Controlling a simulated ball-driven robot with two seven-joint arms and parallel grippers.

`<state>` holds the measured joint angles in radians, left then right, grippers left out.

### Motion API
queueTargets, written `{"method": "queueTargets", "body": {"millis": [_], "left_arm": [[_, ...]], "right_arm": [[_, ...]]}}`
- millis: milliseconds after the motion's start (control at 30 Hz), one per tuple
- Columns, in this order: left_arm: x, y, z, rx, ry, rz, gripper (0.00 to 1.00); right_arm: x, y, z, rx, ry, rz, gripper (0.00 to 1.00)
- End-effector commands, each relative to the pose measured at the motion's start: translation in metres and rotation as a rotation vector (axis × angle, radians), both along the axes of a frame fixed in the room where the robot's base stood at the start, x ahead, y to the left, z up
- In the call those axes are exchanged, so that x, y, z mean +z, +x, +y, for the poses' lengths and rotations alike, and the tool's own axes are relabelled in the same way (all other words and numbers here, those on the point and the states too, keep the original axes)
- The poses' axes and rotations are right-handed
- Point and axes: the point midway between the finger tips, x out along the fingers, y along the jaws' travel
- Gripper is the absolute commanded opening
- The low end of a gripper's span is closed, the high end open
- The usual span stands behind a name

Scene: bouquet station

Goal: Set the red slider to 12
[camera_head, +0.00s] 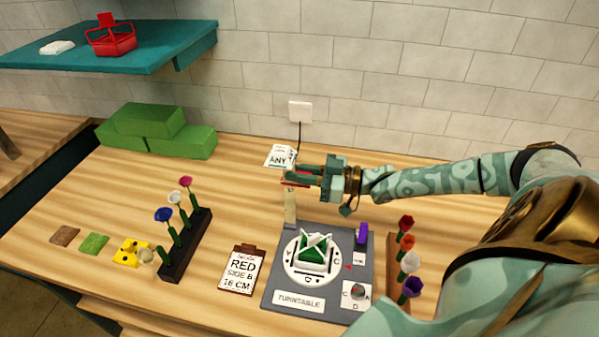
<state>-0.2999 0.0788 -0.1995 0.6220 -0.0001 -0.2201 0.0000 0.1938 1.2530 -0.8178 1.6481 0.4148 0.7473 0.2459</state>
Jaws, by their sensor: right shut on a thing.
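The red slider (290,182) shows as a small red edge at the top of a pale upright post (290,207). The post stands at the back left corner of the grey turntable station (271,294). My right gripper (300,178) reaches in from the right and is shut on the red slider, hiding most of it. The scale on the post is too small and too covered to read. My left gripper is not in view.
A clipboard (241,270) reads "RED SIDE B 16 CM". The turntable dial (297,276) holds a green and white piece. Racks of flowers (183,250) stand left and right (398,290). Green blocks (160,130) lie at back left, and a card (281,154) lies behind the gripper.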

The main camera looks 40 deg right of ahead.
Motion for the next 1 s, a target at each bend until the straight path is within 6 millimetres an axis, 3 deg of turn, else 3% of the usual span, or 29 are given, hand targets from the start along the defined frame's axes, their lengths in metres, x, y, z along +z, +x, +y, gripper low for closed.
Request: {"method": "queueTargets", "body": {"millis": [267,567,600,667,1000], "left_arm": [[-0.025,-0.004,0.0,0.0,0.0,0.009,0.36],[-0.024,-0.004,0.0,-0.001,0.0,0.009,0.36],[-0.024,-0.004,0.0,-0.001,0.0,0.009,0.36],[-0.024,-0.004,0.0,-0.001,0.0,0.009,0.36],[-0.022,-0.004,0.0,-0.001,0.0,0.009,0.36]], "right_arm": [[-0.044,0.0,0.0,-0.001,0.001,0.003,0.0],[-0.047,-0.002,0.0,0.0,-0.004,0.007,0.0],[-0.047,-0.002,0.0,0.0,-0.005,0.008,0.25],[-0.047,-0.002,0.0,0.0,-0.004,0.007,0.38],[-0.04,0.0,0.0,0.0,-0.001,0.002,0.38]]}}
